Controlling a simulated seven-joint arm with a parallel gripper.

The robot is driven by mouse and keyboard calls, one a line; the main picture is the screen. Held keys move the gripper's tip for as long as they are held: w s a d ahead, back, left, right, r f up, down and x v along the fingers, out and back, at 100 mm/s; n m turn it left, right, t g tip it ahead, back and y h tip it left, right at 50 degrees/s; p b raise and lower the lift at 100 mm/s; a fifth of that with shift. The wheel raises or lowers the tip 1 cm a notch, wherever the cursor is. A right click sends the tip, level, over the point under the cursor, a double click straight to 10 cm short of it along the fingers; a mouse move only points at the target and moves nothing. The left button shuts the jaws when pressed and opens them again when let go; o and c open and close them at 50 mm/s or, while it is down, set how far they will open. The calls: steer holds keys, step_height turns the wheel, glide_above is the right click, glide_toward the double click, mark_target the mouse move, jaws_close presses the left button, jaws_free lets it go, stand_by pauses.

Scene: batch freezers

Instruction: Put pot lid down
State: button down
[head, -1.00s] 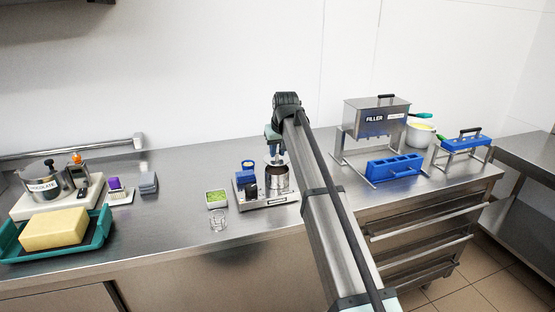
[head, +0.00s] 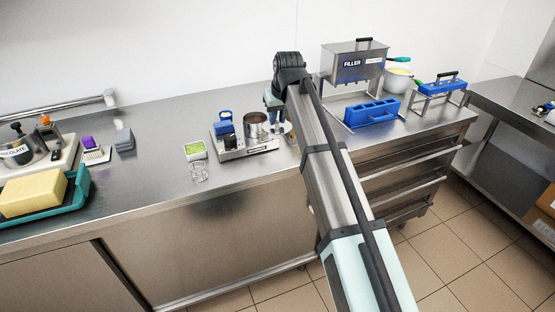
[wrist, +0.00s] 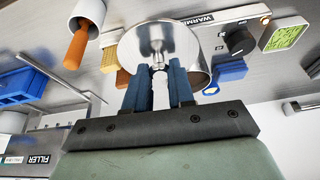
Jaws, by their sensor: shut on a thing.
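My gripper (head: 275,104) is shut on the knob of the shiny metal pot lid (wrist: 150,45), whose round disc fills the upper middle of the wrist view. The gripper's blue fingers (wrist: 160,88) close around the knob. In the head view the gripper and lid are just right of the open steel pot (head: 255,126), which stands on the warmer (head: 230,149). In the wrist view the lid covers part of the pot (wrist: 198,72). My arm hides much of the lid in the head view, and I cannot tell whether it touches the counter.
A white cup with an orange handle (wrist: 77,47) is near the lid. The filler (head: 352,65) and blue mould (head: 371,112) stand right.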

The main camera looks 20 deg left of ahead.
mark_target(278, 130)
steer(key=s, duration=0.1)
steer(key=s+d+f, duration=0.1)
steer(key=shift+s+d+f, duration=0.1)
steer(key=shift+s+d, duration=0.2)
steer(key=shift+w+a+f+n, duration=0.1)
steer(key=shift+w+f+n, duration=0.05)
steer(key=shift+f+n, duration=0.15)
steer(key=shift+f, duration=4.55)
steer(key=shift+f, duration=0.1)
steer(key=c, duration=1)
jaws_free()
steer(key=shift+o, duration=0.2)
steer(key=v, duration=1.2)
